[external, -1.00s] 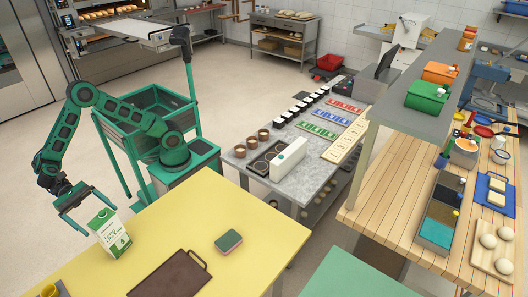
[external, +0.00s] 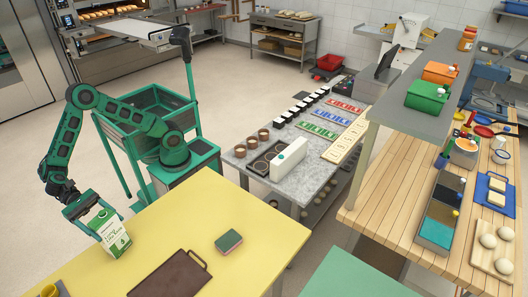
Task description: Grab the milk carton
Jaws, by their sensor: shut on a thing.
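The milk carton (external: 112,237) is white and green with a gabled top. It stands upright on the yellow table (external: 200,225) near its left edge. My gripper (external: 96,220) is at the carton's upper part, with its fingers on either side, closed on it. The carton's bottom appears to rest on the table. Part of the carton's top is covered by the gripper.
A green sponge (external: 229,241) and a dark brown board (external: 172,274) lie to the right of the carton. A yellow object (external: 49,290) is at the lower left edge. The table between carton and sponge is clear.

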